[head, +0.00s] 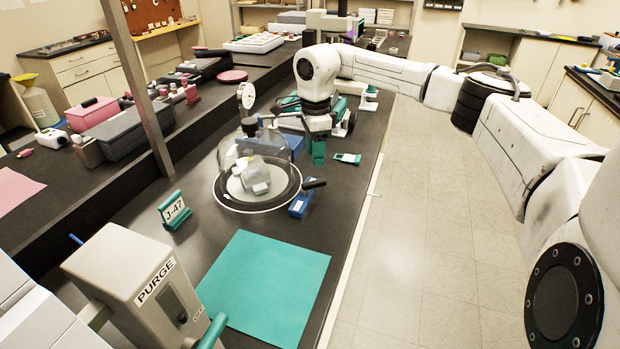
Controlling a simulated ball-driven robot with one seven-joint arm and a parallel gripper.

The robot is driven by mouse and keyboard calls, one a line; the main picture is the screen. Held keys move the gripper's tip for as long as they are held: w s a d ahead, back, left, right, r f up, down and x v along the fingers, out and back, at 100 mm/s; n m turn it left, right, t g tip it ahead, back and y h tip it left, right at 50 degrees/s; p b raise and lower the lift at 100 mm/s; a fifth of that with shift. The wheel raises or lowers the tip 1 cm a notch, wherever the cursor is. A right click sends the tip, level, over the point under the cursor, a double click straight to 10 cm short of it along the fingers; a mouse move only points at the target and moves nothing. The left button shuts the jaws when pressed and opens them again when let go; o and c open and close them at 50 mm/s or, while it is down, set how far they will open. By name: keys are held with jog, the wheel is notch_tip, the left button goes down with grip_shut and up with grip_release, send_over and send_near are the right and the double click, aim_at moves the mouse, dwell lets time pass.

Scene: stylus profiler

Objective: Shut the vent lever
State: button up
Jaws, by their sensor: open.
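A clear dome (229,163) covers a small pale instrument (254,176) on a round base (223,198) on the dark bench. A black lever (314,184) sticks out to the right from the rim of this base. It looks like the vent lever, but I see no readable label on it. My gripper (318,162), with teal fingers pointing down, is above the bench just behind the lever. It is apart from the lever and holds nothing that I can see. The fingers look close together from this angle, though open.
A grey box marked PURGE (140,275) with a teal handle (212,330) stands at the front left. A J-47 sign (174,210), a teal mat (265,287), a blue block (299,205) and a small teal-and-white card (347,158) lie around the dome. Open floor is on the right.

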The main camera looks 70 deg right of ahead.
aim_at(314, 182)
notch_tip(314, 182, down, 9)
jog(key=shift+w+a+r+p, duration=0.1)
jog(key=shift+r+p, duration=0.05)
jog(key=shift+p, duration=0.45)
